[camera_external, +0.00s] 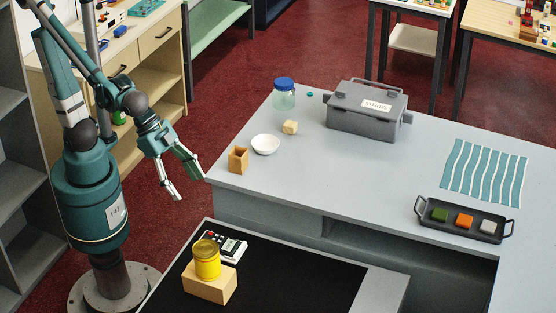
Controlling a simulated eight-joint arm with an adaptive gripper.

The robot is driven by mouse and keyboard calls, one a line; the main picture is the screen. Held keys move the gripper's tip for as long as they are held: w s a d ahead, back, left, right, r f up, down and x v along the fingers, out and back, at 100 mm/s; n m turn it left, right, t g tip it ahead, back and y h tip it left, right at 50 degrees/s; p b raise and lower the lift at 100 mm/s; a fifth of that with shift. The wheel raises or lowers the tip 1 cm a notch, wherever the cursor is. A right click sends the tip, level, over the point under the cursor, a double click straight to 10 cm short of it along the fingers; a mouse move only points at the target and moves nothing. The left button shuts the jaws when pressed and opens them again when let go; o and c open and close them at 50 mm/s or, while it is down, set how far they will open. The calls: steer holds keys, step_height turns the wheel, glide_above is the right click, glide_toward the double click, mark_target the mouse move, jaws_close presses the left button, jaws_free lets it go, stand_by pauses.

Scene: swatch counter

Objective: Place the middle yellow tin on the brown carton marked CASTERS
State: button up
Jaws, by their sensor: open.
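One yellow tin (207,261) with a darker lid stands upright on a tan block or box (210,284) on the black-topped surface in front. No other yellow tin shows. No carton with readable CASTERS lettering shows; a small brown box (238,161) with a dark top, perhaps open, stands at the left end of the grey counter, and I cannot make out any marking on it. My gripper (190,187) is open and empty, pointing down, left of the counter's corner. It is apart from the tin and the brown box.
A calculator-like device (226,246) lies just behind the tin. On the grey counter (330,180) are a white bowl (265,144), a pale block (290,127), a blue-lidded jar (284,95), a grey toolbox (365,111), a striped cloth (484,171) and a black tray (463,220). The counter's middle is clear.

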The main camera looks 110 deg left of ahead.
steer(key=s+a+r+n, duration=0.1)
steer(key=s+a, duration=1)
steer(key=s, duration=0.2)
steer(key=shift+a+r+t+y, duration=0.3)
steer(key=shift+a+r, duration=0.05)
